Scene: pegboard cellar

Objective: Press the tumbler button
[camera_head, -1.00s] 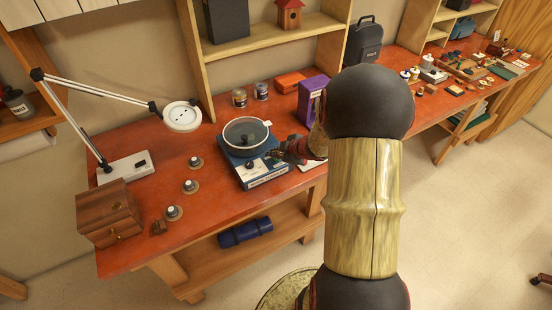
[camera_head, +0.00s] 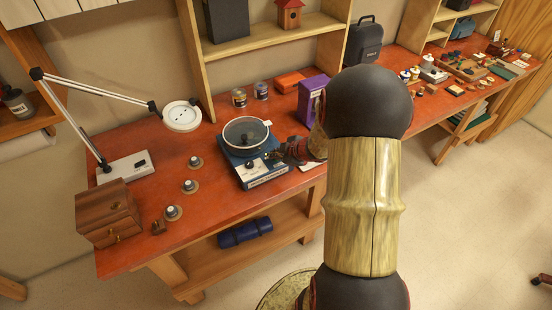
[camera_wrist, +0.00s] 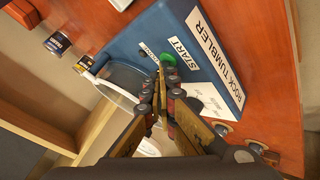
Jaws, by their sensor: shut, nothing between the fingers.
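The rock tumbler (camera_head: 240,172) is a blue box with a round, clear-lidded drum on the orange workbench. The wrist view shows its blue top (camera_wrist: 205,62) with "START" and "ROCK TUMBLER" labels. A green button (camera_wrist: 169,59) sits beside the START label. My gripper (camera_wrist: 164,76) is shut and empty, its fingertips right at the green button and covering part of its edge. I cannot tell whether they touch it. In the head view my gripper (camera_head: 276,156) is at the tumbler's right side, and the button is not clearly visible there.
A purple box (camera_head: 311,97) stands behind my gripper. Two jars (camera_head: 239,97) stand behind the tumbler. Several small round knobs (camera_head: 189,186) lie to its left, with a wooden drawer box (camera_head: 108,214) and a white lamp (camera_head: 182,116).

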